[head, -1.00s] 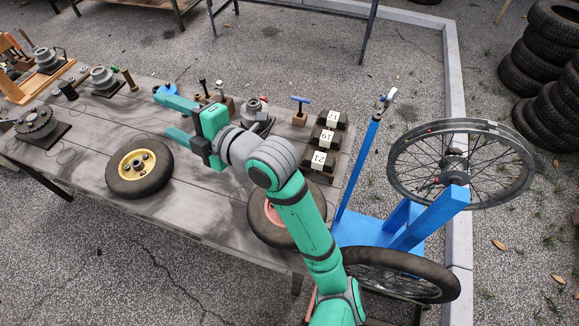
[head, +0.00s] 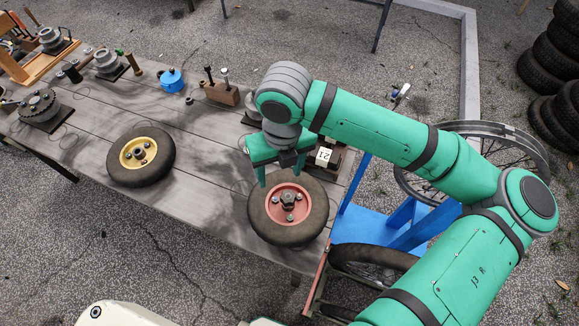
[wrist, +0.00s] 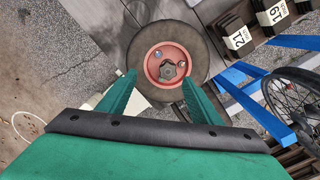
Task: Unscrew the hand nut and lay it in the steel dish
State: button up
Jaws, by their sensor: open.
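The hand nut (head: 288,198) is a dark, lobed knob at the centre of a red-hubbed wheel (head: 267,232), which lies flat at the table's right front. The wrist view shows the nut (wrist: 168,69) between and beyond my fingertips, with the red hub (wrist: 155,85) around it. My gripper (head: 282,174) points down above the far side of this wheel. Its fingers are apart, with nothing between them, and they look clear of the nut. I cannot make out the steel dish in either view; my arm covers part of the table's right side.
A yellow-hubbed wheel (head: 163,172) lies to the left on the table (head: 205,200). A blue object (head: 171,80) and a wooden block (head: 222,94) stand at the back. Numbered blocks (head: 324,155) sit close behind my gripper. A blue stand (head: 350,228) is to the right.

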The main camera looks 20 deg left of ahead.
aim_at(289, 197)
jog(key=shift+h, duration=0.4)
jog(key=f, duration=0.3)
jog(key=d+f, duration=0.1)
jog(key=f, duration=0.2)
jog(key=d+f, duration=0.1)
jog(key=f, duration=0.2)
jog(key=shift+f, duration=0.15)
jog(key=shift+w+f, duration=0.1)
jog(key=shift+f, duration=0.65)
jog(key=shift+w, duration=0.1)
jog(key=c, duration=1.2)
jog(key=shift+n, duration=1.3)
